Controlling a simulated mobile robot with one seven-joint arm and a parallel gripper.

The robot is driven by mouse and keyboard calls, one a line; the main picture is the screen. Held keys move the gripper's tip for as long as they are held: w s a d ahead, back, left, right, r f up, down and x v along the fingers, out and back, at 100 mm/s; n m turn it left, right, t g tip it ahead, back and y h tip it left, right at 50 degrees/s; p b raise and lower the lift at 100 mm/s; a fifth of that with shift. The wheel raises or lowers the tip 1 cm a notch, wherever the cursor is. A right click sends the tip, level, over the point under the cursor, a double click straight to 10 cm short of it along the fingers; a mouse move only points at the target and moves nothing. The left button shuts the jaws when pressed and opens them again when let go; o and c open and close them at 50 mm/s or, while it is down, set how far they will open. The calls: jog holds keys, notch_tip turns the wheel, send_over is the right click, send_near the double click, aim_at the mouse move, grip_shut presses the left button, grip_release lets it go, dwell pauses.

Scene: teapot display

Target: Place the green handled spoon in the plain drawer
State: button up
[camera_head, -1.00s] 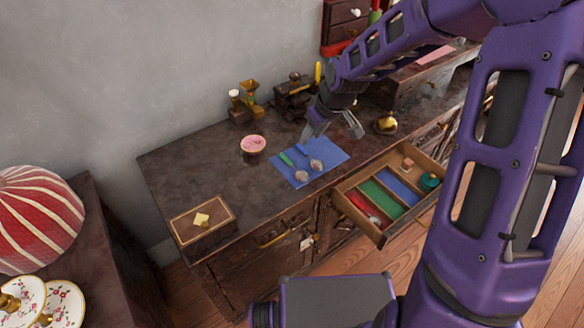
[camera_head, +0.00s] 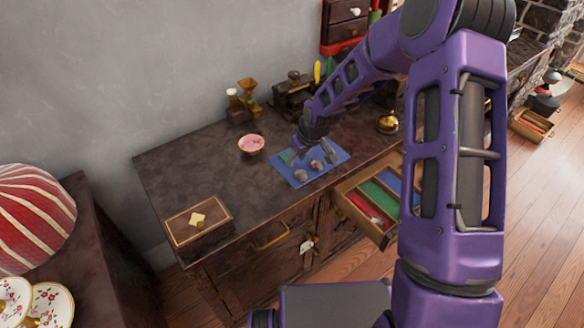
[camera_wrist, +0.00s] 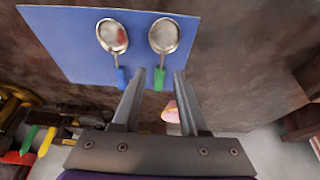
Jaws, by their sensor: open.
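The green handled spoon (camera_wrist: 161,48) lies on a blue mat (camera_wrist: 62,42), bowl away from my gripper in the wrist view. Its green handle also shows in the head view (camera_head: 284,157). A blue handled spoon (camera_wrist: 113,46) lies beside it on the mat. My gripper (camera_wrist: 160,72) is open over the mat, with the green handle between its fingertips in the wrist picture; I cannot tell its exact height. An open wooden drawer (camera_head: 358,220) has red, green (camera_head: 381,195) and blue (camera_head: 399,183) lined compartments. My arm hides its right part, so the plain section is not visible.
A pink-filled bowl (camera_head: 251,145) stands left of the mat. A wooden box (camera_head: 197,222) sits at the counter's near left. A grinder (camera_head: 292,95) and a brass pot (camera_head: 387,122) stand behind and to the right. The counter between box and mat is clear.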

aim_at(294, 167)
jog(key=x, duration=0.3)
jog(key=shift+a+f, duration=0.1)
jog(key=shift+f, duration=0.05)
grip_shut()
